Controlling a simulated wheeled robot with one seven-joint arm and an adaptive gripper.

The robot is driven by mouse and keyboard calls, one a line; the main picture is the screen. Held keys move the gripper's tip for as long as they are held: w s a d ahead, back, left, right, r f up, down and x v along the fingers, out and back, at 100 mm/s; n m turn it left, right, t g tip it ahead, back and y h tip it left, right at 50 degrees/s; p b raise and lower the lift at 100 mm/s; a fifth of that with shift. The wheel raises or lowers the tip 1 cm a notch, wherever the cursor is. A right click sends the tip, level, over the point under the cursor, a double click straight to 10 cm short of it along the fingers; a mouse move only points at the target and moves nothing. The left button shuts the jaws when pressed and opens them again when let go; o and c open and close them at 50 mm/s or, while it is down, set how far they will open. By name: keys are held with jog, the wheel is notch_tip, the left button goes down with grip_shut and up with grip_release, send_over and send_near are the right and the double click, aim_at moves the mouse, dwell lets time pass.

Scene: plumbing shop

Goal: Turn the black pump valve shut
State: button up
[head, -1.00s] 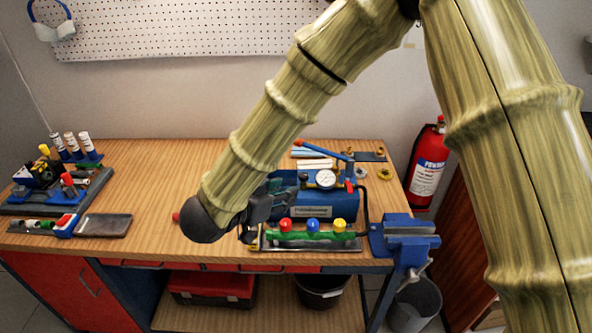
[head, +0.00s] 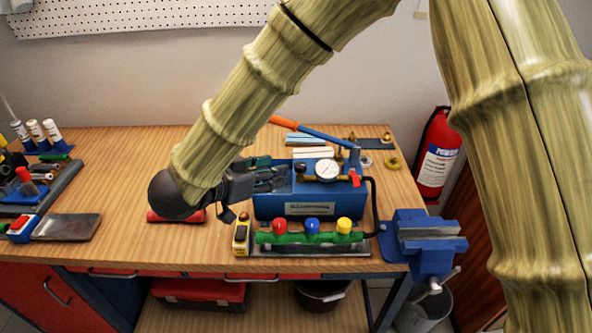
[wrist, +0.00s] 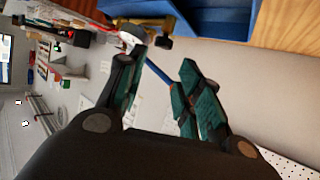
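The blue test pump (head: 312,206) stands on the workbench, with a round white gauge (head: 327,169) and a red lever valve (head: 355,181) on top. A small dark knob (head: 300,167) shows just left of the gauge; it looks like the black valve. In the wrist view a black handle (wrist: 163,42) on a brass fitting lies just beyond the fingertips. My gripper (head: 284,177) reaches over the pump's left end from the left. The wrist view shows its green-padded fingers (wrist: 163,62) apart with nothing between them. I cannot tell whether they touch the handle.
A green manifold (head: 290,238) with red, blue and yellow knobs lies in front of the pump. A yellow tape measure (head: 242,236) is beside it. The blue vise (head: 425,242) is at the right edge. The orange-ended pump lever (head: 318,131) slants above the pump.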

aim_at(300, 165)
jog(key=shift+p+x, duration=1.2)
jog(key=shift+x, duration=4.3)
jog(key=shift+a+f, duration=0.15)
jog(key=shift+a, duration=0.05)
jog(key=shift+w, duration=0.1)
jog(key=c, duration=0.7)
